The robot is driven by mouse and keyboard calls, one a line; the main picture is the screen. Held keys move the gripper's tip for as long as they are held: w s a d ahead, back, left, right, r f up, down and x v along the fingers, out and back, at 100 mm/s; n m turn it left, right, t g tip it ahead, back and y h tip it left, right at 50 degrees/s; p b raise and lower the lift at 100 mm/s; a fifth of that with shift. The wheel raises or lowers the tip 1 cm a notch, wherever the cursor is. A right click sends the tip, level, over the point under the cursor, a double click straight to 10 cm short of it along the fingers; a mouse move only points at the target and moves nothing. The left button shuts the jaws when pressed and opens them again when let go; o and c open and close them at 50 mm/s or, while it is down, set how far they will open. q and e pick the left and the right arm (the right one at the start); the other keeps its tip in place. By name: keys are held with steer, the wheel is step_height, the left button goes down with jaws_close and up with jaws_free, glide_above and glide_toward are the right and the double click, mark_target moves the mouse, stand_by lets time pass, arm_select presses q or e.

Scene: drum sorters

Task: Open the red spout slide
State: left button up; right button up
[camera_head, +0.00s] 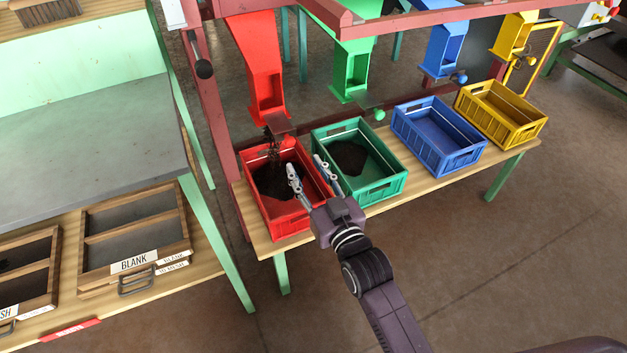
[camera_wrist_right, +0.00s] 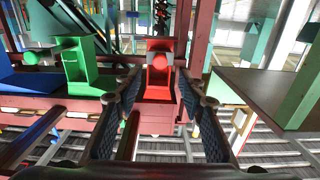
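The red spout (camera_head: 260,65) hangs above the red crate (camera_head: 290,222), with its red slide plate (camera_head: 281,125) at its lower end. A stream of dark grains (camera_head: 272,146) falls below the spout into the crate, where a dark heap lies. My right gripper (camera_head: 306,164) is open and empty, over the right side of the red crate, in front of and below the slide. In the right wrist view the red slide with its round knob (camera_wrist_right: 159,61) sits ahead, between the open fingertips and apart from them. My left gripper is not in view.
A green crate (camera_head: 383,190) with a dark heap stands right beside the red one. Blue (camera_head: 440,160) and yellow (camera_head: 516,135) crates follow along the wooden bench. Green, blue and yellow spouts hang above. A red frame post (camera_head: 209,105) stands left of the red spout.

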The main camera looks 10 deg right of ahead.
steer(key=v, duration=0.4)
stand_by(0.4)
